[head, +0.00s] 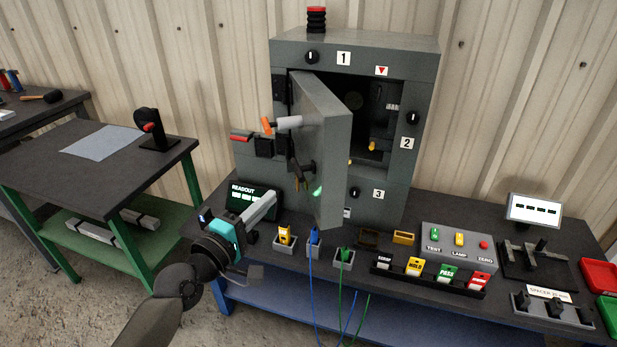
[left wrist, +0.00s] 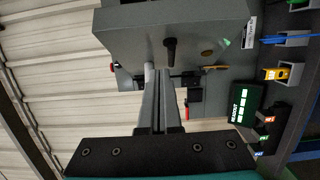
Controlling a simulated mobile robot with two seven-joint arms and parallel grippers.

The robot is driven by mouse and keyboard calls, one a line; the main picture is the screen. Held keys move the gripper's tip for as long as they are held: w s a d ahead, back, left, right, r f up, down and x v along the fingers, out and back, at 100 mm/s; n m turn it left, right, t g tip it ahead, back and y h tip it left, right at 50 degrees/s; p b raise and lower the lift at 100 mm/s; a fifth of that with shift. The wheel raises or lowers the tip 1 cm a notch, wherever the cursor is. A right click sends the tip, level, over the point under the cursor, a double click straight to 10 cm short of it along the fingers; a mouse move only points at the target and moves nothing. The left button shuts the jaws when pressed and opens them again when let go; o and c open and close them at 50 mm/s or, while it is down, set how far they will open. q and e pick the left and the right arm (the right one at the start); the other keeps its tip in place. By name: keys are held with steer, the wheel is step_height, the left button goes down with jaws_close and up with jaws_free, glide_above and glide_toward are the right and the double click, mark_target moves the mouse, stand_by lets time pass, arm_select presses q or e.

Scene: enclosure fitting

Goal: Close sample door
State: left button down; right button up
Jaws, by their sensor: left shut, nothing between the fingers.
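The sample door (head: 322,135) is a grey panel on the enclosure (head: 360,55). In the head view it stands swung out toward me, and the dark interior (head: 385,110) shows to its right. A dark handle (head: 303,168) is on the door's left-facing side. The left wrist view shows the door (left wrist: 130,30) with a dark handle (left wrist: 170,50) beyond the fingertips. My left gripper (head: 270,198) is shut and empty, in front of and left of the door's lower part. In the left wrist view its fingers (left wrist: 158,80) point toward the door, apparently apart from it. My right gripper is not in view.
A readout box (head: 245,196) stands by my left gripper. Yellow, blue and green plugs in sockets (head: 314,250) line the bench front below the door. A grey button box (head: 457,245) is to the right. A side table (head: 100,165) stands at left.

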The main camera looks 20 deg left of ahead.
arm_select(q)
glide_toward(318, 167)
steer(key=w+a, duration=0.2)
steer(key=w, duration=0.1)
steer(key=w+d, duration=0.2)
steer(key=shift+d+r+b, duration=0.1)
steer(key=shift+d+b, duration=0.15)
steer(key=shift+b, duration=0.05)
steer(key=shift+w+d, duration=0.3)
steer(key=shift+d, duration=0.05)
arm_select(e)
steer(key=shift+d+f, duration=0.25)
arm_select(q)
steer(key=shift+d, duration=0.1)
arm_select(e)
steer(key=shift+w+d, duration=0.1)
